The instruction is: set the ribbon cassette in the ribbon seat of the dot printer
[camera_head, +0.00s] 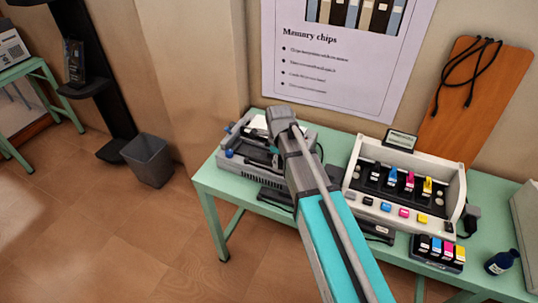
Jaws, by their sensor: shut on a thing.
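The dot printer (240,171) is the grey machine with blue knobs at the left end of the green table. Its top is open, and my arm covers its right part. My gripper (274,149) points down over the printer's open middle, mostly hidden by my wrist. It is shut on the ribbon cassette, of which at most a small dark part shows low by the fingers. The ribbon seat is hidden in the printer's dark inside. I cannot tell whether the cassette touches the seat.
A white inkjet printer (455,205) with coloured cartridges stands right of my arm. A cartridge holder (424,257) and a dark bottle (502,262) are near the front edge. A poster (345,70) and a wooden board (478,95) are behind. A grey bin (148,160) stands on the floor.

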